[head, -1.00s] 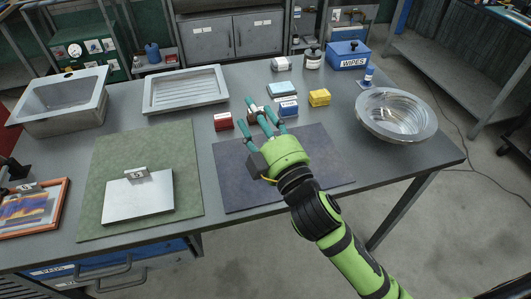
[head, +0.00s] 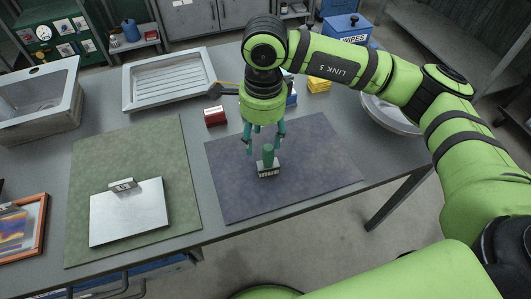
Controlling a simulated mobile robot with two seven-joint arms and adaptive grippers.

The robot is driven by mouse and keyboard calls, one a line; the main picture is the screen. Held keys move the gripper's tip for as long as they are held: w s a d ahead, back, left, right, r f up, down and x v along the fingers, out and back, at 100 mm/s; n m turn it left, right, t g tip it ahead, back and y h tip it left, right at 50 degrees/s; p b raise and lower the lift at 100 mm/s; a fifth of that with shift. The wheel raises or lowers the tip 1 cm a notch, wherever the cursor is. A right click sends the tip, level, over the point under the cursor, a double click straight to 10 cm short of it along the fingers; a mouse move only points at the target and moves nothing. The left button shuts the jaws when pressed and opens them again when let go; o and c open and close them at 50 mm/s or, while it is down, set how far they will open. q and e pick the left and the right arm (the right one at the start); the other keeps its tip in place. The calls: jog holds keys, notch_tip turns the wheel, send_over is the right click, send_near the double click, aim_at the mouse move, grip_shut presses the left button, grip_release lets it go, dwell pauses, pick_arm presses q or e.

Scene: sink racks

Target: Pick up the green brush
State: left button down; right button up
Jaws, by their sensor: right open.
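The green brush (head: 268,160) stands upright on the purple mat (head: 320,175), its green handle up and its dark base with pale bristles down. My right gripper (head: 264,147) points down from above it. Its teal fingers are open, and in the head view the top of the handle shows between the fingertips. I cannot tell whether any finger touches the brush. My left gripper is not in view.
A red box (head: 215,116) lies behind the mat. Yellow sponges (head: 319,85) and a steel bowl (head: 388,117), partly hidden by my right arm, are farther right. A metal plate (head: 130,213) lies on the green mat (head: 160,150). A drain tray (head: 170,82) and sink (head: 40,100) are at back left.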

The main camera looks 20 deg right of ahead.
aim_at(268, 147)
jog(key=shift+w+d, duration=0.15)
jog(key=shift+d, duration=0.35)
jog(key=shift+d+f+p, duration=0.1)
jog(key=shift+f+p, duration=0.25)
jog(key=shift+f, duration=0.05)
jog(key=f, duration=0.1)
jog(key=f+p, duration=0.1)
jog(key=f, duration=0.1)
jog(key=f+p, duration=0.1)
jog(key=f, duration=0.1)
jog(key=shift+s+d+f, duration=0.2)
jog(key=shift+s, duration=0.15)
jog(key=shift+f, duration=0.3)
grip_shut()
